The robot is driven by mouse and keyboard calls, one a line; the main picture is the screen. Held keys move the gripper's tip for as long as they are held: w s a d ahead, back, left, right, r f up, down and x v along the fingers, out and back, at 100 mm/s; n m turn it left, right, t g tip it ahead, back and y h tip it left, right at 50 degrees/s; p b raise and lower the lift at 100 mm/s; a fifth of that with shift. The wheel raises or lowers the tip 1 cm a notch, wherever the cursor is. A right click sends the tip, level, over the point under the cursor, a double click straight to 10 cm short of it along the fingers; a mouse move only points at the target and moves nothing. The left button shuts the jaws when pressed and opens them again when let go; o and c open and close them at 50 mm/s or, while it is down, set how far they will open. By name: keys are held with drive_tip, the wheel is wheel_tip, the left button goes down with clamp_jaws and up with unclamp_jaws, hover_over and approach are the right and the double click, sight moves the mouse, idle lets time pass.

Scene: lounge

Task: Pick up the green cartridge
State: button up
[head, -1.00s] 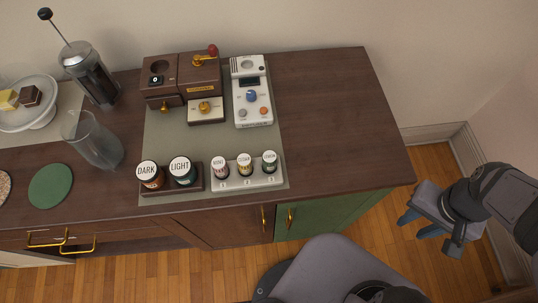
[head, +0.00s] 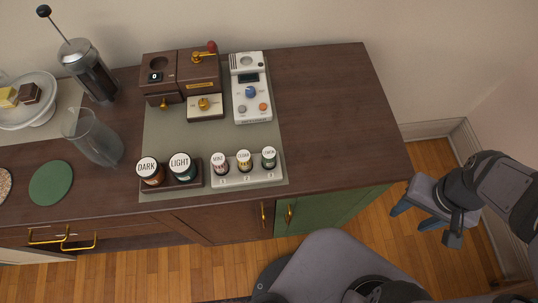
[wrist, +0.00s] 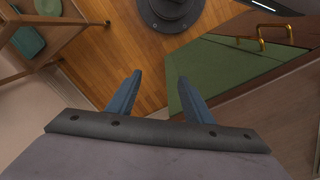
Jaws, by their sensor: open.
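A small cartridge with a green body and white lid (head: 269,164) stands upright at the right end of a pale numbered rack (head: 247,177). Beside it in the rack are a yellow-bodied cartridge (head: 244,167) and a dark reddish one (head: 219,168). My gripper (head: 415,212) is open and empty off the counter's right end, well to the right of the rack. In the wrist view my gripper's two blue fingers (wrist: 160,78) stand apart with only floor between them. The cartridges are not in the wrist view.
Left of the rack, a dark tray (head: 172,189) holds two larger jars labelled DARK and LIGHT. Behind stand a white device (head: 251,105) and a brown wooden machine (head: 199,72). A glass pitcher (head: 96,140) stands further left. The counter's right part (head: 330,110) is clear.

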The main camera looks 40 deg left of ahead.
drive_tip(key=a+r+n+p, duration=0.2)
drive_tip(key=a+n, duration=0.3)
drive_tip(key=n, duration=0.1)
drive_tip(key=a+r+n+t+h+p, duration=0.1)
drive_tip(key=a+r+n+p, duration=0.1)
drive_tip(key=a+n, duration=0.3)
drive_tip(key=w+a+r+n+p, duration=0.1)
drive_tip(key=a+r+n+p, duration=0.1)
drive_tip(key=a+n, duration=0.4)
drive_tip(key=shift+a+r+n+t+h, duration=0.1)
drive_tip(key=shift+a+n+t+h, duration=0.05)
drive_tip(key=shift+n+t+h, duration=0.15)
drive_tip(key=s+a+r+n+t+p, duration=0.1)
drive_tip(key=s+a+r+n+p, duration=0.2)
drive_tip(key=a+n, duration=0.55)
drive_tip(key=r+n+t+y+p, duration=0.1)
drive_tip(key=n+t+y+p, duration=0.1)
drive_tip(key=n, duration=0.7)
hover_over(268, 154)
drive_tip(key=s, duration=0.2)
drive_tip(key=shift+p+x, duration=0.35)
drive_tip(key=shift+x, duration=0.55)
drive_tip(key=shift+w+f, duration=0.15)
drive_tip(key=shift+f, duration=0.4)
drive_tip(key=shift+p+x, duration=0.45)
drive_tip(key=shift+x, duration=1.55)
drive_tip(key=shift+c, duration=0.6)
